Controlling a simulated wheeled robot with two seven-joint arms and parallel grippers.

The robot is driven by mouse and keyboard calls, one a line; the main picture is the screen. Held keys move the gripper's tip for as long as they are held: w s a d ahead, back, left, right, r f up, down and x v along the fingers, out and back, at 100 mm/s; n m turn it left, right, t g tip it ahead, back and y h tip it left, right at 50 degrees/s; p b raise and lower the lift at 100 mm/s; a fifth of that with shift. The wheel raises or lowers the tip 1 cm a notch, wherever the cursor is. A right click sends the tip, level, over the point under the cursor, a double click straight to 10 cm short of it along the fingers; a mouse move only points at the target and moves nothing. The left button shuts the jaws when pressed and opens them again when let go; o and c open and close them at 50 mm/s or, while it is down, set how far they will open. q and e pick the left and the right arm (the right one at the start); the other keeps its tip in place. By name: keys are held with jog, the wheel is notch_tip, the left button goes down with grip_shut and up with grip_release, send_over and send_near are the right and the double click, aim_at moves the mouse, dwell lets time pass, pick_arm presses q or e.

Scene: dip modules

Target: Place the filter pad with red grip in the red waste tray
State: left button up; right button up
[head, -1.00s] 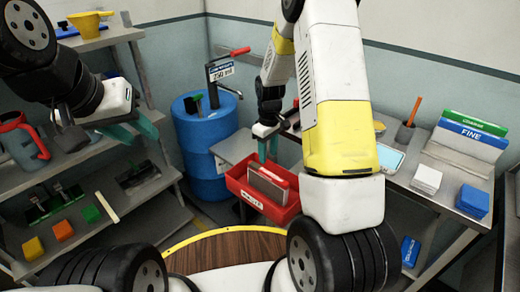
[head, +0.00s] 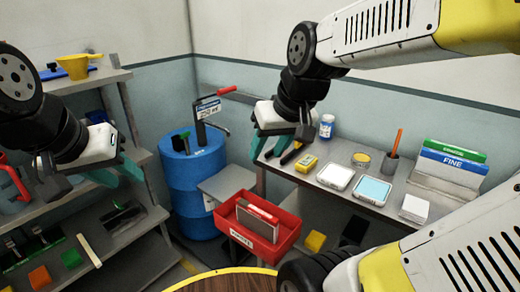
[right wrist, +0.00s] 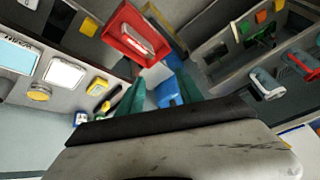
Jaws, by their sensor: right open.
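The red waste tray (head: 283,238) stands on a low grey stand beside the blue drum, with a white label on its front. The filter pad (head: 256,220), a grey slab with a red grip along its top edge, is inside the tray, leaning. Both show in the right wrist view, the tray (right wrist: 113,38) and the pad (right wrist: 136,38). My right gripper (head: 268,150) is open and empty, above and behind the tray, near the bench edge. Its teal fingers (right wrist: 157,98) are apart with nothing between them. My left gripper (head: 120,174) is open and empty by the left shelves.
A blue drum (head: 188,185) with a pump stands left of the tray. The right bench holds a yellow device (head: 306,163), scales (head: 335,177), a pencil cup (head: 391,163) and pad boxes (head: 450,162). Shelves on the left hold a yellow scoop (head: 78,66) and several blocks.

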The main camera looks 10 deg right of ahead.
jog(key=shift+m+t, duration=0.5)
jog(key=s, duration=0.2)
jog(key=s+r, duration=0.1)
jog(key=s, duration=0.1)
jog(key=shift+s+a, duration=0.2)
jog(key=shift+c, duration=0.7)
jog(key=shift+w, duration=0.1)
